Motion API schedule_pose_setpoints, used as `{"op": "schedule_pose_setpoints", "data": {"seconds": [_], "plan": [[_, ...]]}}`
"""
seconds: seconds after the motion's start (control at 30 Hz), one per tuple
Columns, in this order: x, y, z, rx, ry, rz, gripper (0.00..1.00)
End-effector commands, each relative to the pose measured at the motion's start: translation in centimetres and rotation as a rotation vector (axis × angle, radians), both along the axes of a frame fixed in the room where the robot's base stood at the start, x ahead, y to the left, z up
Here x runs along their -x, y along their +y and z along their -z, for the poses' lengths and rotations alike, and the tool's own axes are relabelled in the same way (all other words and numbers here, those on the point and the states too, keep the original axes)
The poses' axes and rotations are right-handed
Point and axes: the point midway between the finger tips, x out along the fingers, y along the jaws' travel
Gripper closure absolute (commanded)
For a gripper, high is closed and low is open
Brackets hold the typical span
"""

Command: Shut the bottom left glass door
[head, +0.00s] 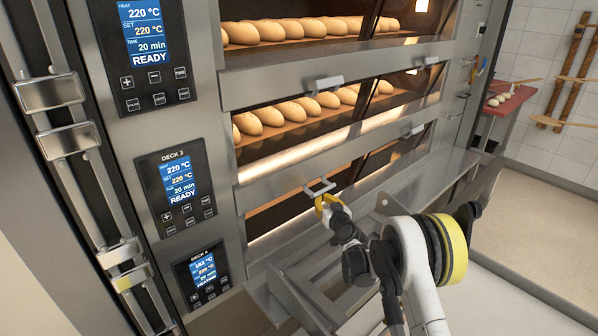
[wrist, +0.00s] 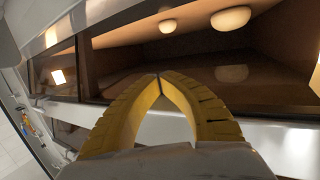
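The bottom left glass door (head: 275,212) is a dark pane under a steel rail in the lowest visible deck of the head view. I cannot tell how far open it stands. A pale bracket handle (head: 320,188) sits on the rail just above my gripper (head: 326,203). My gripper's yellow fingers (wrist: 158,78) meet at their tips in the wrist view, with nothing seen between them. They are in front of a dark pane with a brown interior and round lights behind it. The fingertips are close to the handle in the head view; contact is unclear.
Upper decks hold several loaves (head: 315,105) behind glass. Control panels (head: 175,190) line the left side. A steel ledge (head: 300,285) and frame lie below my arm. A red-topped table (head: 505,100) stands at the right, with open floor (head: 545,225) in front.

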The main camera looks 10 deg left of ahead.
Motion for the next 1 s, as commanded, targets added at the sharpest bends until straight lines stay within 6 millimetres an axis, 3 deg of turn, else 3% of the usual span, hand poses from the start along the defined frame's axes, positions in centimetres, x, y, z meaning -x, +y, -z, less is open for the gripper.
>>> {"op": "schedule_pose_setpoints", "data": {"seconds": [0.3,0.53,1.0], "plan": [[-0.1,0.0,-2.5,-0.004,-0.003,0.004,1.0],[0.1,-0.2,-2.9,-0.003,-0.003,0.003,1.0],[4.6,-2.5,-2.7,-0.001,-0.002,0.003,1.0]]}}
